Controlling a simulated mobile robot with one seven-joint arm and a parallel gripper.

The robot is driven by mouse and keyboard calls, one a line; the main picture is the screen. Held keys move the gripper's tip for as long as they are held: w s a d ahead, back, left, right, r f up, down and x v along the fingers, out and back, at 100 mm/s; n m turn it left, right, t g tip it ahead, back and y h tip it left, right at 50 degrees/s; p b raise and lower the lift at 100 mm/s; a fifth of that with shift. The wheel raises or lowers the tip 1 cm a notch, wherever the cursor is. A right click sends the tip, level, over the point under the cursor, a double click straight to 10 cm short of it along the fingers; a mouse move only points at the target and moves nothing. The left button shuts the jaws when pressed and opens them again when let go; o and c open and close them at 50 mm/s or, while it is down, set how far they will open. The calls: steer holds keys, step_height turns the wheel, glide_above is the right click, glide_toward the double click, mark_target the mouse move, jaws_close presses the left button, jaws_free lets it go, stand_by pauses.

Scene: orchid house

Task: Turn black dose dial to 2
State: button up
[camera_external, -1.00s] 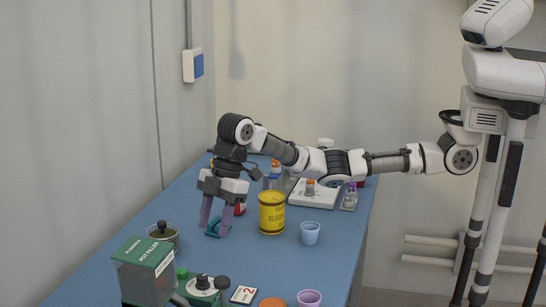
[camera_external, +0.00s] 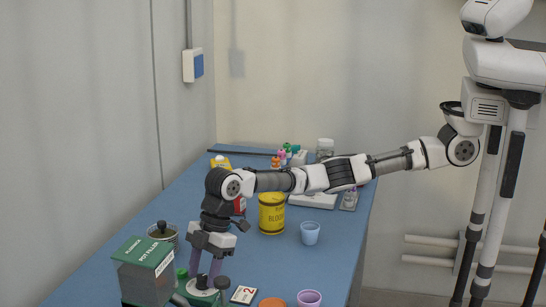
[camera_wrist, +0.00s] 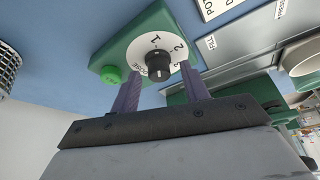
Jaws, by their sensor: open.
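The black dose dial (camera_wrist: 158,66) sits on a white disc marked DOSE, 1 and 2, on a green unit (camera_wrist: 112,52) in the wrist view. A small light line shows on the dial's top; I cannot tell exactly which mark it faces. My gripper (camera_wrist: 160,72) is open, with one purple finger on each side of the dial; contact is not clear. In the external view my gripper (camera_external: 205,272) points down over the green unit (camera_external: 204,298) and partly hides it. A white card with a 2 (camera_external: 244,294) lies to its right.
A yellow tin (camera_external: 272,214), a blue cup (camera_external: 310,233) and a purple cup (camera_external: 309,298) stand to the right. A green button (camera_wrist: 111,75) is beside the dial.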

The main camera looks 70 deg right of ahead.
steer(key=c, duration=1)
steer(key=shift+m, duration=0.3)
steer(key=m+t+p, duration=0.1)
steer(key=m+p, duration=0.1)
steer(key=m+h+p, duration=0.1)
steer(key=m+p, duration=0.1)
steer(key=m, duration=0.1)
steer(key=shift+s+a+r+t, duration=0.1)
steer(key=shift+s+t, duration=0.1)
steer(key=shift+t, duration=0.2)
steer(key=m+h, duration=0.1)
steer(key=m, duration=0.2)
steer(key=m+t+h+p, duration=0.1)
steer(key=m, duration=0.2)
steer(key=shift+a+p, duration=0.1)
steer(key=shift+p, duration=0.2)
steer(key=shift+m, duration=0.3)
steer(key=o, duration=1)
